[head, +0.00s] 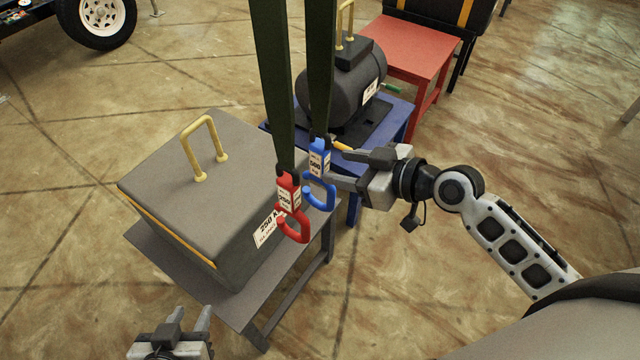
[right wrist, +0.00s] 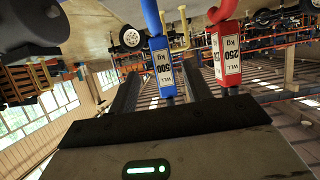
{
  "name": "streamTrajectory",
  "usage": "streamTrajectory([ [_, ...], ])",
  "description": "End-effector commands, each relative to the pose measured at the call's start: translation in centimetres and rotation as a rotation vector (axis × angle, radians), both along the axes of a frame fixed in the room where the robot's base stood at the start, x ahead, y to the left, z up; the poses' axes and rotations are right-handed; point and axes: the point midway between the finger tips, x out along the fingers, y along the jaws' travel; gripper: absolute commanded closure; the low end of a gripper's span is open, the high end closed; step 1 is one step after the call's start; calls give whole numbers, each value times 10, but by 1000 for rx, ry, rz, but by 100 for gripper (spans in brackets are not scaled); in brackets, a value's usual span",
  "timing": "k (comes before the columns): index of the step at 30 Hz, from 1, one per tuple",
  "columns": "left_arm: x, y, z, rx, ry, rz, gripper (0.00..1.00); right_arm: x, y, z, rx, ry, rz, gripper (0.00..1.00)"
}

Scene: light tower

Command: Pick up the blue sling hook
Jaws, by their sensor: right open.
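The blue sling hook (head: 319,188) hangs upright from a dark green strap, with a white label on its block. My right gripper (head: 338,167) is beside it on the right, fingers pointing left towards it. In the right wrist view the blue hook's labelled block (right wrist: 163,68) appears between the two dark fingers (right wrist: 160,90); I see no grip on it. The red sling hook (head: 291,210) hangs just left and in front; it also shows right of the fingers in the right wrist view (right wrist: 226,62). My left gripper (head: 188,322) is low at the bottom left, empty, its fingers apart.
A grey box with a yellow handle (head: 195,170) sits on a grey table (head: 180,267) behind and left of the hooks. A dark cylindrical load (head: 340,88) stands on a blue table (head: 397,118). A red table (head: 405,45) is farther back. Floor at right is clear.

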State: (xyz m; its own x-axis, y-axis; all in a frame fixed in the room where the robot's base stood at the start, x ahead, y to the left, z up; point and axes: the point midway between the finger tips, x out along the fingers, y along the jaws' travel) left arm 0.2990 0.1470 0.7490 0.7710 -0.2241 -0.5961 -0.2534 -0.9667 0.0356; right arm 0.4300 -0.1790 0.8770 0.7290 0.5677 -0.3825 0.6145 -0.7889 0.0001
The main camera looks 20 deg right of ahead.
Motion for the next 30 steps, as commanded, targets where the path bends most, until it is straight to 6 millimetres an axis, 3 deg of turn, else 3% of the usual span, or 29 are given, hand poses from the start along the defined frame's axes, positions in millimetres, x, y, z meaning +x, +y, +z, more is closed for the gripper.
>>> streamTrajectory([
  [15, 1, 1, 5, -2, 2, 10, 64, 37, 34, -26, 2, 1, 0, 51],
  [24, 0, 1, 3, -2, 7, 12, 64, 40, 36, -29, -1, 0, 1, 51],
  [29, 0, 1, 3, -2, 6, 12, 64, 40, 36, -29, -1, 0, 1, 95],
  [30, 0, 1, 4, -2, 5, 12, 64, 40, 36, -29, -1, 0, 1, 100],
])
